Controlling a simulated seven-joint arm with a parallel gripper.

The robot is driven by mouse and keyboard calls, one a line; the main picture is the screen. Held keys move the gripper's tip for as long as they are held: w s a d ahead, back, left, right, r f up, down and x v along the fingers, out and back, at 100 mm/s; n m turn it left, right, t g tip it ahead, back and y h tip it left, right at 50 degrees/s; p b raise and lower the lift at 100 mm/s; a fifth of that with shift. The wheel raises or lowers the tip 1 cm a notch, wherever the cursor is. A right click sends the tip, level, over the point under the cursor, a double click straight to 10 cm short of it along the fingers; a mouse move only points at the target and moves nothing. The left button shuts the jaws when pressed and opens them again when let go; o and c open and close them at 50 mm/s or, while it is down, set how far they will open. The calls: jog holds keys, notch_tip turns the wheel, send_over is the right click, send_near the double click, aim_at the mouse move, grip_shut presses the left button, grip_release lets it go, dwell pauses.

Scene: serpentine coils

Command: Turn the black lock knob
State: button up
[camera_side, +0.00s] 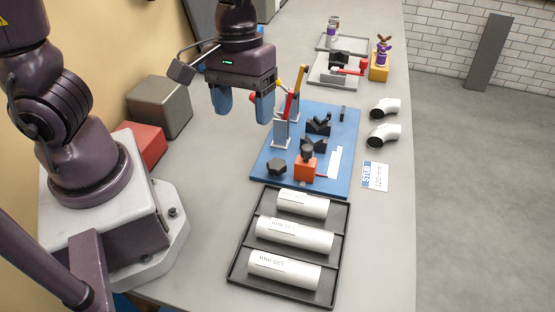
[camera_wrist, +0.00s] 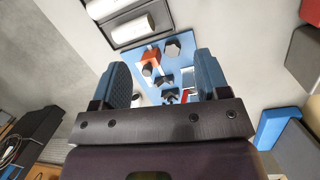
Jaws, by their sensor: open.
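A blue fixture plate (camera_side: 262,160) lies on the table. A black many-sided knob (camera_side: 277,166) sits at its near left corner and also shows in the wrist view (camera_wrist: 172,47). Beside it, an orange block (camera_side: 305,168) carries a black round-topped piece (camera_side: 307,152); I cannot tell for sure which black part is the lock knob. My gripper (camera_side: 243,104) is open and empty, its blue fingers pointing down above the table by the plate's far left side.
Upright grey clamps with red and orange levers (camera_side: 283,130) stand near my gripper. Black V-blocks (camera_side: 318,124) sit mid-plate. A black tray (camera_side: 236,270) holds white tubes in front. White elbows (camera_side: 383,134) and a label card (camera_side: 375,176) lie right. Grey (camera_side: 160,106) and red boxes (camera_side: 146,142) stand left.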

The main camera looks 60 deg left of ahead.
aim_at(277, 164)
jog(key=w+a+f+n+y, duration=0.15)
jog(key=w+f+n, duration=0.25)
jog(key=n, duration=0.8)
jog(key=w+a+f+n, duration=0.2)
jog(key=w+f+n, duration=0.15)
jog(key=n, duration=0.75)
jog(key=shift+t, duration=0.4)
jog(key=f, duration=1.2)
jog(key=shift+w+a+f, duration=0.1)
jog(key=shift+w+f, duration=0.05)
jog(key=shift+w, duration=0.05)
jog(key=shift+c, duration=0.3)
jog(key=c, duration=0.9)
